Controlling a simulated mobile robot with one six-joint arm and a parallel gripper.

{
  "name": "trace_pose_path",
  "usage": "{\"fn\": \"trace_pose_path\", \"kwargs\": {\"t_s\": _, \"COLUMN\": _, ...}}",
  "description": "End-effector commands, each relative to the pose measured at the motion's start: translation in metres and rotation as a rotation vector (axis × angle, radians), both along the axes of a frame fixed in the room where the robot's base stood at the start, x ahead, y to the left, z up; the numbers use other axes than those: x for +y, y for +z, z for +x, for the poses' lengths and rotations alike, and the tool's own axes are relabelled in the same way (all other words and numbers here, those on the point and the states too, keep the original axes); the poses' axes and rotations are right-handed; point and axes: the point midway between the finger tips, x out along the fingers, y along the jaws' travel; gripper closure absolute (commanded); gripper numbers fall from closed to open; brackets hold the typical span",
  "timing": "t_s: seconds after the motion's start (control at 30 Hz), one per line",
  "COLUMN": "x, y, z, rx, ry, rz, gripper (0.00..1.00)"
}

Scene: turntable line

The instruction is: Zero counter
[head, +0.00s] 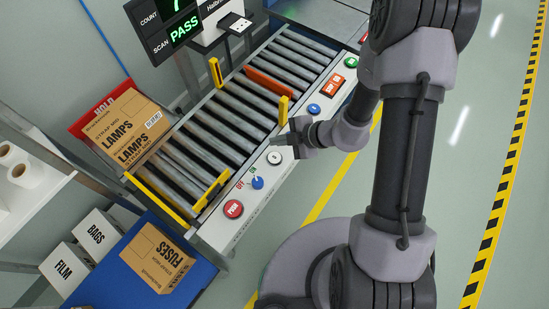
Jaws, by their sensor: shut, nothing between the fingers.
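The counter display (168,25) is at the top left. Its count digit is cut off by the picture's top edge, and its scan line reads PASS in green. The front rail (246,198) of the roller line carries a row of controls: a red push button (233,208), a blue switch (257,183), a white button (274,158), a blue button (314,108), an orange switch (332,86) and a green button (351,62). My gripper (277,147) is shut and empty, over the rail close to the white button. I cannot tell whether it touches it.
The roller line (222,122) has yellow guides and an orange bar (268,82) across it. A LAMPS box (130,128) is at its left by a red HOLD tray (84,122). A FUSES box (157,258) lies on a blue surface. Floor at right is clear.

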Motion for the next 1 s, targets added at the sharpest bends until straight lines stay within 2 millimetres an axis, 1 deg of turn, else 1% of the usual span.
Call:
{"fn": "trace_pose_path", "kwargs": {"t_s": 0.03, "x": 0.000, "y": -0.013, "z": 0.000, "rx": 0.000, "ry": 0.000, "rz": 0.000, "gripper": 1.00}}
{"fn": "trace_pose_path", "kwargs": {"t_s": 0.1, "x": 0.000, "y": -0.022, "z": 0.000, "rx": -0.001, "ry": 0.001, "rz": 0.000, "gripper": 1.00}}
{"fn": "trace_pose_path", "kwargs": {"t_s": 0.4, "x": 0.000, "y": -0.060, "z": 0.000, "rx": 0.001, "ry": 0.001, "rz": 0.000, "gripper": 1.00}}
{"fn": "trace_pose_path", "kwargs": {"t_s": 0.5, "x": 0.000, "y": -0.068, "z": 0.000, "rx": 0.001, "ry": 0.001, "rz": 0.000, "gripper": 1.00}}
{"fn": "trace_pose_path", "kwargs": {"t_s": 0.6, "x": 0.000, "y": -0.071, "z": 0.000, "rx": -0.001, "ry": 0.001, "rz": 0.000, "gripper": 1.00}}
{"fn": "trace_pose_path", "kwargs": {"t_s": 1.0, "x": 0.000, "y": -0.070, "z": 0.000, "rx": -0.001, "ry": 0.001, "rz": 0.000, "gripper": 1.00}}
